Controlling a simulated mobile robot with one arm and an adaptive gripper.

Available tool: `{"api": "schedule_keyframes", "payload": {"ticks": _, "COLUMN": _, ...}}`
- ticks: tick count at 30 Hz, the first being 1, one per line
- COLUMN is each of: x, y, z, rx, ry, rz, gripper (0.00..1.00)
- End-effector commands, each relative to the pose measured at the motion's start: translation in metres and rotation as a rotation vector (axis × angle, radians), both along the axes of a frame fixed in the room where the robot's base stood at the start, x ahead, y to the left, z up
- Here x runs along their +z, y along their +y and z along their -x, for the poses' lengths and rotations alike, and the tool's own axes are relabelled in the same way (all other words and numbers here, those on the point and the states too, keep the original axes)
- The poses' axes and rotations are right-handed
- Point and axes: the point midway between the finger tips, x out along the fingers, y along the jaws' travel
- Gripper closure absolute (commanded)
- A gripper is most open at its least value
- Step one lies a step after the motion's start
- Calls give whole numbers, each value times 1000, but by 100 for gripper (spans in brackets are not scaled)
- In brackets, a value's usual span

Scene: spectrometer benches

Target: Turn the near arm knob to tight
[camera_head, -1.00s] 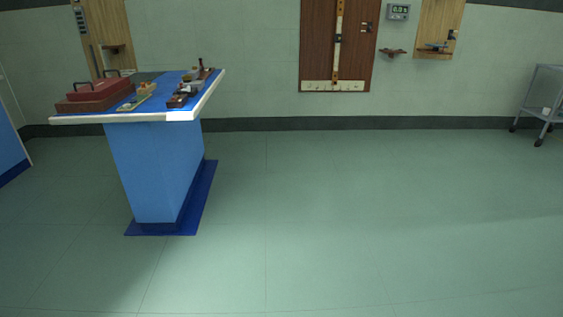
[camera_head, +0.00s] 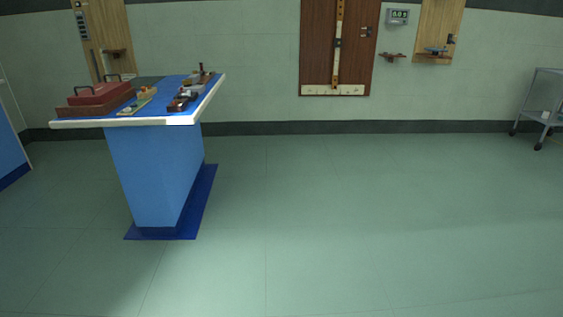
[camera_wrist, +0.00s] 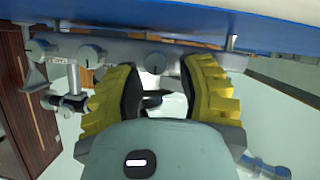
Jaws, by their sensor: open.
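In the wrist view a grey metal bar (camera_wrist: 120,50) runs under a blue surface and carries several round grey knobs. One knob (camera_wrist: 155,63) shows between the two yellow-padded fingers of my gripper (camera_wrist: 157,85). My gripper is open; I cannot tell whether either finger touches this knob. Another knob (camera_wrist: 89,56) is just left of the fingers, and a further one (camera_wrist: 40,49) is at the bar's left, near a small label too small to read. Which of them is the near arm knob I cannot tell. My gripper is not in the head view.
In the head view a bench with a blue top and white edge (camera_head: 125,122) stands at left, holding a red-brown case (camera_head: 100,96) and small instruments. A wooden board (camera_head: 318,45) and a small display (camera_head: 398,16) hang on the wall. A grey cart (camera_head: 545,95) is at right. The middle floor is clear.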

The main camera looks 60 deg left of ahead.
Motion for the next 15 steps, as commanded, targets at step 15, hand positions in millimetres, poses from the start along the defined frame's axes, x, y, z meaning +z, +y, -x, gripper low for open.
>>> {"api": "schedule_keyframes", "payload": {"ticks": 15, "x": -7, "y": -12, "z": -9, "rx": -8, "ry": 1, "rz": 0, "gripper": 62}}
